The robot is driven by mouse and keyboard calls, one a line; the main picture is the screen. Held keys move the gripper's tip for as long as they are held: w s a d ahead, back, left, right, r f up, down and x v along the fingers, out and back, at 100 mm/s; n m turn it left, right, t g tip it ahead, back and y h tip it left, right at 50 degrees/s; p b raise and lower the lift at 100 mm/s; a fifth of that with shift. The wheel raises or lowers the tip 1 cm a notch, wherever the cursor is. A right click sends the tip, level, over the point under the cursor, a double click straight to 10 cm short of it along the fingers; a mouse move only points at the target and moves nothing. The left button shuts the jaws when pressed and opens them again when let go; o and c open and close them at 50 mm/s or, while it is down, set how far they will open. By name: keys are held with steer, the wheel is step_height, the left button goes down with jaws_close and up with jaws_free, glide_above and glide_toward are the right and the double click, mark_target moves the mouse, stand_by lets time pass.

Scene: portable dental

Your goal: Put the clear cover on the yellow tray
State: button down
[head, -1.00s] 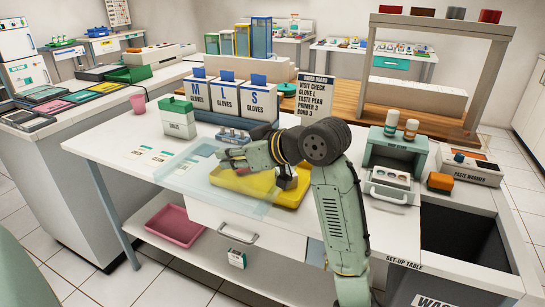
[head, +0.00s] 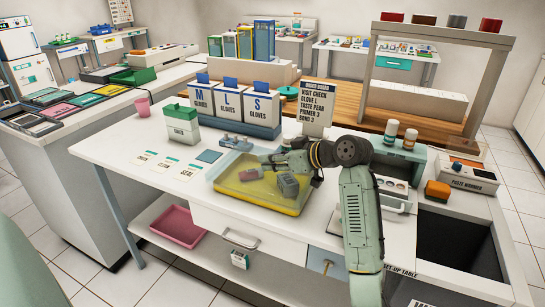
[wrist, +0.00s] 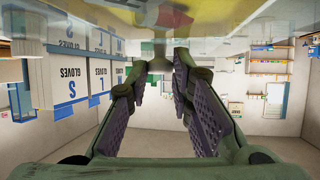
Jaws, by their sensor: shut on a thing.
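The yellow tray (head: 268,207) sits near the front of the white table. The clear cover (head: 222,170) lies over it, roughly lined up, its left edge slightly past the tray. I cannot tell whether it rests on the rim or hovers just above. My gripper (head: 266,160) is at the cover's back middle, shut on the cover. In the upside-down wrist view my fingers (wrist: 161,58) close around a small stem below the cover's pale sheet (wrist: 225,20).
Glove boxes (head: 232,105) and the order board (head: 315,118) stand behind the tray. A green-and-white box (head: 182,125) and cards (head: 165,165) lie to the left. A pale green unit with bottles (head: 400,155) stands to the right. An open waste bin (head: 460,250) is at the front right.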

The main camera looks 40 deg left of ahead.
steer(key=shift+f, duration=0.35)
steer(key=c, duration=1.4)
jaws_free()
steer(key=shift+r, duration=0.1)
